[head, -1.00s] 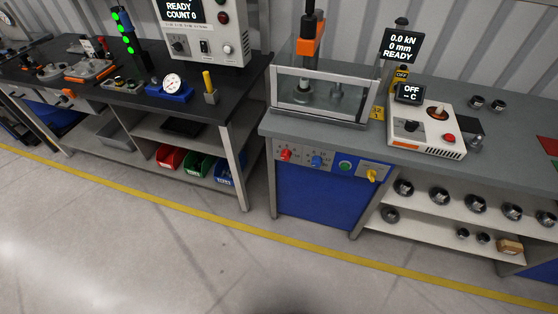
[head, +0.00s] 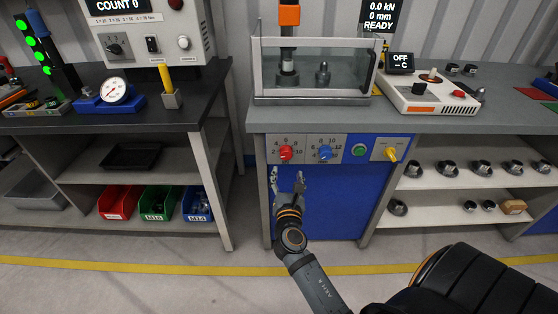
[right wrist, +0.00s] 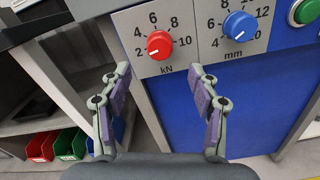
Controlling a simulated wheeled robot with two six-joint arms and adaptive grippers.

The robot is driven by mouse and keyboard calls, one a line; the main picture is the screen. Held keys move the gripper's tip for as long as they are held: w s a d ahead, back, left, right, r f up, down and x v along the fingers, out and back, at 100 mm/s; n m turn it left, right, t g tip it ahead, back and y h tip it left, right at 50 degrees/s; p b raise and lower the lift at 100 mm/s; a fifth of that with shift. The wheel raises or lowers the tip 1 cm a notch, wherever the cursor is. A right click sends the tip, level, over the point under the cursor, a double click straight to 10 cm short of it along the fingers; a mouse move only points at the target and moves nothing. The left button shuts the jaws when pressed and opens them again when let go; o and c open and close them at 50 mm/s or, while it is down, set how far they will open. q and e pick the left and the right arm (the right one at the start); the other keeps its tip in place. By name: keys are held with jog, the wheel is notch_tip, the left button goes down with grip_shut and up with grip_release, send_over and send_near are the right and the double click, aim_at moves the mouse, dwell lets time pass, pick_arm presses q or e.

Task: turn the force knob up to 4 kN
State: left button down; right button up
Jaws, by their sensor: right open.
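The red force knob (head: 285,154) sits on the press's front panel, inside a scale from 2 to 10. In the right wrist view the red knob (right wrist: 159,45) is marked kN, and its white mark appears to point lower left, near 2. My right gripper (head: 288,176) is open and empty just below the knob, fingers pointing up at the panel. In the right wrist view its open fingertips (right wrist: 160,73) stand apart on either side below the knob, not touching it. The display (head: 380,14) reads 0.0 kN, 0 mm, READY. My left gripper is out of view.
Right of the red knob are a blue mm knob (head: 325,153), a green button (head: 359,150) and a yellow switch (head: 391,154). A guarded press (head: 312,98) stands above. A black bench (head: 130,122) with coloured bins is at left.

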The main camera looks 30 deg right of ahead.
aim_at(286, 156)
jog(key=x, duration=0.9)
jog(key=shift+w, duration=0.35)
jog(key=shift+f, duration=0.1)
jog(key=c, duration=1.2)
jog(key=shift+o, duration=0.2)
